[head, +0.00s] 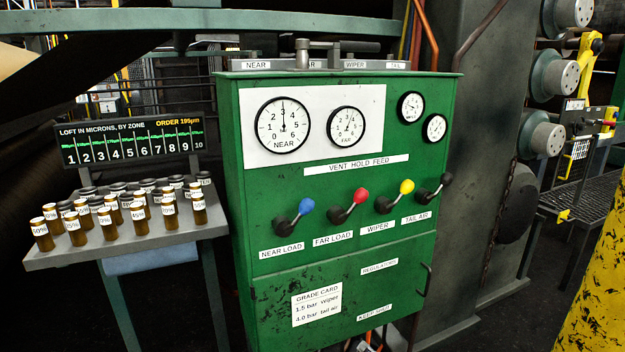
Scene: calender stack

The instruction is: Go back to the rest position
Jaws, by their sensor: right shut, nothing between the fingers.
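My right gripper (369,344) shows only in part at the bottom edge of the head view, low in front of the green cabinet (410,265). It is shut and holds nothing. It is small and cut off by the frame, and its arm cannot be made out. My left gripper is not in view. The cabinet front carries four-way labelled levers: near load with a blue knob (306,205), far load with a red knob (361,195), wiper with a yellow knob (406,187), and tail air with a black knob (446,179). No gripper touches them.
A grey shelf (120,250) with several brown vials stands left of the cabinet, below a zone display (130,140). A door handle (427,279) sticks out at the cabinet's lower right. A yellow post (598,290) stands at the right edge. Dark floor shows between post and cabinet.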

